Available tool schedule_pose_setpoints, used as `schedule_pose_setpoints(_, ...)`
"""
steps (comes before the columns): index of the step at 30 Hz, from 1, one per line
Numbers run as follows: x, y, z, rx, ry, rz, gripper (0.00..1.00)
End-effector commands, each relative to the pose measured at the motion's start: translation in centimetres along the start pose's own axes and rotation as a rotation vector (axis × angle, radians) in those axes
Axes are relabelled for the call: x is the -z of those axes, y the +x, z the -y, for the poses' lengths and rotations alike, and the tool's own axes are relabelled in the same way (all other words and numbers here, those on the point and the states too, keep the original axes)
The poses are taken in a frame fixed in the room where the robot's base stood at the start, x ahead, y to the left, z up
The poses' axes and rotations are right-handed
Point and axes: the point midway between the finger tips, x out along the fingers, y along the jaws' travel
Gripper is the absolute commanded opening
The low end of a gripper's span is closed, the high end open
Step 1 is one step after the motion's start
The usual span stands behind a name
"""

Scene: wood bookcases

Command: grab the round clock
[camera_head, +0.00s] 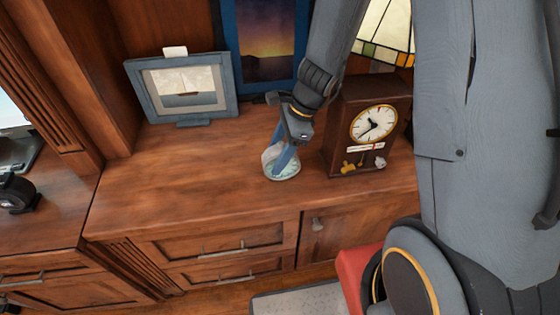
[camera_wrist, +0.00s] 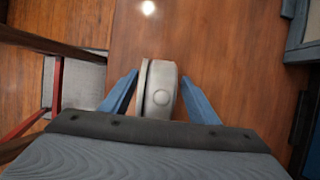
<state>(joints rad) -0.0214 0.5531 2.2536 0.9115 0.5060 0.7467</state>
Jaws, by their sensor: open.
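The round clock (camera_head: 283,166) is small, with a pale face and a light rim, and sits on the wooden cabinet top in the head view. My gripper (camera_head: 277,160) reaches down over it and partly hides it. The blue fingers of my gripper (camera_wrist: 160,100) are apart, one on each side of the clock, with a gap visible at both sides.
A dark wooden mantel clock (camera_head: 368,125) stands close to the right. A framed sailboat picture (camera_head: 183,88) stands back left, with a sunset picture (camera_head: 266,40) behind. A stained-glass lampshade (camera_head: 386,35) is at the back right. The cabinet top (camera_head: 180,165) is clear to the left.

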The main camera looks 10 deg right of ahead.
Motion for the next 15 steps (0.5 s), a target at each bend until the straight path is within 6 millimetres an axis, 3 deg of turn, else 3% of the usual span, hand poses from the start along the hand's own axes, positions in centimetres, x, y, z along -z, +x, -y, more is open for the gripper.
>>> schedule_pose_setpoints(3,0.01,0.98,-0.02,-0.001,0.000,-0.001,0.55)
schedule_pose_setpoints(11,-0.06,1.15,0.01,0.000,-0.003,-0.001,0.55)
schedule_pose_setpoints(15,-0.07,1.15,0.01,0.000,-0.003,-0.001,0.31)
